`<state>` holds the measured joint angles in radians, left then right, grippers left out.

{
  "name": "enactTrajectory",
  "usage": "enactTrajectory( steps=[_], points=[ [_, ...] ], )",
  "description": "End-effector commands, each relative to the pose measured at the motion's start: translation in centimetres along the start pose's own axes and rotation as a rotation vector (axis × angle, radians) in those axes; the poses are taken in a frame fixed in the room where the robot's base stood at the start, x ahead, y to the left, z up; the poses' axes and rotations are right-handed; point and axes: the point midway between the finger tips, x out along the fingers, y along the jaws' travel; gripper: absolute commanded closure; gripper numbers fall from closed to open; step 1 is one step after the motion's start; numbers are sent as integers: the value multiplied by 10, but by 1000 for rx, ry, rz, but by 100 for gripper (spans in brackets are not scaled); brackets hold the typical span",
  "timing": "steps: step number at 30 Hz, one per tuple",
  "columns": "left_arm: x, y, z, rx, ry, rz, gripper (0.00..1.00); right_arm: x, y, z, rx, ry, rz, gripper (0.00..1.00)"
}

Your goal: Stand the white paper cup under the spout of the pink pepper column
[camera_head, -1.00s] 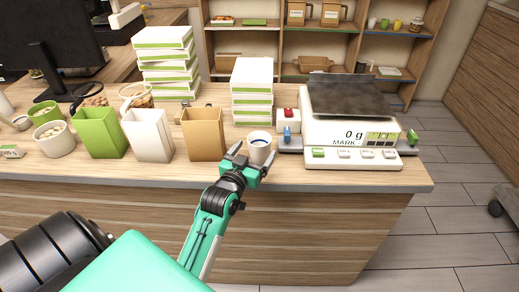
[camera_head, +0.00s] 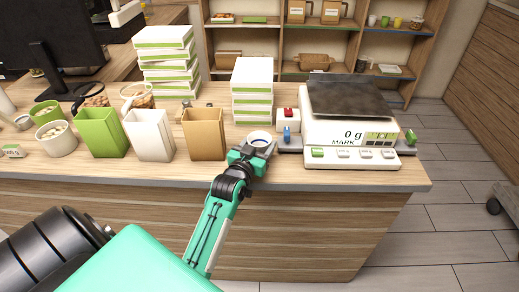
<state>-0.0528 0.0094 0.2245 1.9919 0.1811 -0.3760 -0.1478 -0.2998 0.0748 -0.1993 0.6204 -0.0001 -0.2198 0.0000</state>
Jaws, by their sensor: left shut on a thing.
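The white paper cup (camera_head: 260,137) stands near the front edge of the counter, left of the scale. Its round rim shows, with some blue at the inside. My left gripper (camera_head: 257,148) is shut on the cup from the front and hides most of its front side. The cup looks upright; I cannot tell whether its base touches the counter. I cannot make out a pink pepper column or its spout in this view. My right gripper is not in view.
A scale (camera_head: 350,132) reading 0 g stands right of the cup. A stack of white and green boxes (camera_head: 252,90) is behind it. Brown (camera_head: 204,134), white (camera_head: 149,135) and green (camera_head: 101,133) open bags stand to the left. A strip of counter in front of the bags is clear.

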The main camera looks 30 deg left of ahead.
Motion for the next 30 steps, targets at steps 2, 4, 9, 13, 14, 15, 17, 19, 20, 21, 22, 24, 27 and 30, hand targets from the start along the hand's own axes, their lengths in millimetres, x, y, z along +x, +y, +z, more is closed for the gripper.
enactTrajectory(
  steps=[2, 4, 9, 13, 14, 15, 17, 19, 20, 21, 22, 24, 27, 30],
  points=[
    [0, 0, 0, 0, 0, 0, 62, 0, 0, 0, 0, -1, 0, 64],
    [0, 0, -1, 0, 0, 0, 62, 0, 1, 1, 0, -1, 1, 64],
    [0, 0, -12, 0, 3, 0, 62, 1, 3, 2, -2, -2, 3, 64],
    [0, 0, -31, 1, 6, -1, 62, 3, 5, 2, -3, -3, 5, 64],
    [0, 0, -37, 1, 6, 0, 62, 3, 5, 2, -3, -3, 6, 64],
    [0, 0, -46, 1, 7, 0, 62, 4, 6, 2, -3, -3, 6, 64],
    [0, 0, -61, 0, 8, 0, 62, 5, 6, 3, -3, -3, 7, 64],
    [0, 0, -81, 1, 9, 0, 62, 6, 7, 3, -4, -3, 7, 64],
    [0, 0, -90, 1, 9, 0, 62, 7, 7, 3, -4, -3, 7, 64],
    [0, 0, -103, 2, 10, 0, 62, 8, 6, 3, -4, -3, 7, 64],
    [0, 0, -112, 1, 9, 0, 62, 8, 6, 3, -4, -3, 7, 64],
    [0, 0, -132, 2, 9, 0, 62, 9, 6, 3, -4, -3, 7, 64],
    [0, 0, -157, 1, 7, 0, 62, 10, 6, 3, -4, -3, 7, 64],
    [0, 0, -175, 1, 6, -1, 62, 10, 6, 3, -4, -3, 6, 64]
  ],
)
